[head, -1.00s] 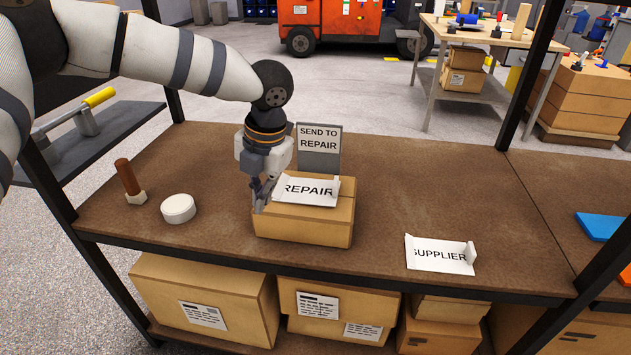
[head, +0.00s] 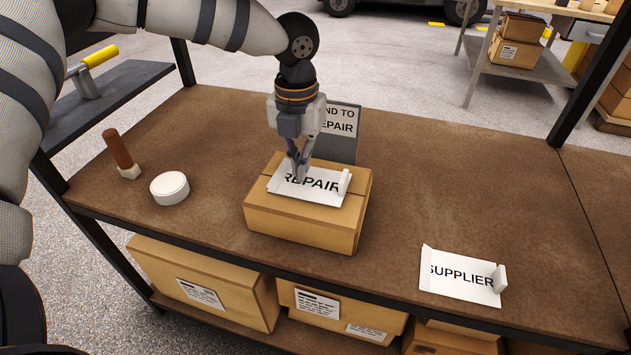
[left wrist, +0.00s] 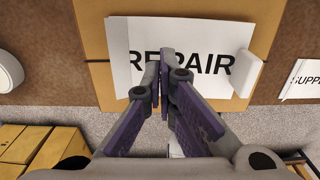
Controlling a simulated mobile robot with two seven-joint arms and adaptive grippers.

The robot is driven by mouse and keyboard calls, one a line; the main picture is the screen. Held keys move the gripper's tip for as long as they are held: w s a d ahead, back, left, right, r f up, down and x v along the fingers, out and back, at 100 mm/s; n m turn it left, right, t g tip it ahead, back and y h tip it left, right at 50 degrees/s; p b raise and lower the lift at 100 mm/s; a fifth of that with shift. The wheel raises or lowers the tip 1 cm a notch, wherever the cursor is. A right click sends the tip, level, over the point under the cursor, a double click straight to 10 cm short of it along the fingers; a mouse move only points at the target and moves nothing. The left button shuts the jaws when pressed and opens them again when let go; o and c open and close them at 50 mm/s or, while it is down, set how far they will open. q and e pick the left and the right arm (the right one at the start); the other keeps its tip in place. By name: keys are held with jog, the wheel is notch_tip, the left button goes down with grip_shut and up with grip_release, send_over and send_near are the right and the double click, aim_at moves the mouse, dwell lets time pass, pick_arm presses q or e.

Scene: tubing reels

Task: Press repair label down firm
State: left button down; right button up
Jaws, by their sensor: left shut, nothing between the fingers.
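The white REPAIR label (head: 325,188) lies on top of a cardboard box (head: 300,225) on the brown shelf, with its right end curled up. It also shows in the left wrist view (left wrist: 205,35). My left gripper (head: 299,175) points down over the left part of the label, its fingers shut and empty. Its tips cover part of the word in both views; I cannot tell whether they touch the label. A grey SEND TO REPAIR sign (head: 345,125) stands behind the box, partly hidden by my gripper. My right gripper is not in view.
A white SUPPLIER label (head: 460,275) with curled ends lies on the shelf to the right. A white round puck (head: 170,188) and a brown-handled tool (head: 121,152) lie to the left.

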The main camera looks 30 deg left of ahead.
pick_arm(q)
jog(key=shift+f, duration=1.05)
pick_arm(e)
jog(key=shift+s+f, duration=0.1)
pick_arm(q)
jog(key=shift+f, duration=0.15)
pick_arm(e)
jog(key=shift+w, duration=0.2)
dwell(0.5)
pick_arm(q)
notch_tip(320, 180, up, 6)
jog(key=shift+r+p, duration=0.1)
jog(key=shift+p, duration=0.85)
notch_tip(320, 180, up, 2)
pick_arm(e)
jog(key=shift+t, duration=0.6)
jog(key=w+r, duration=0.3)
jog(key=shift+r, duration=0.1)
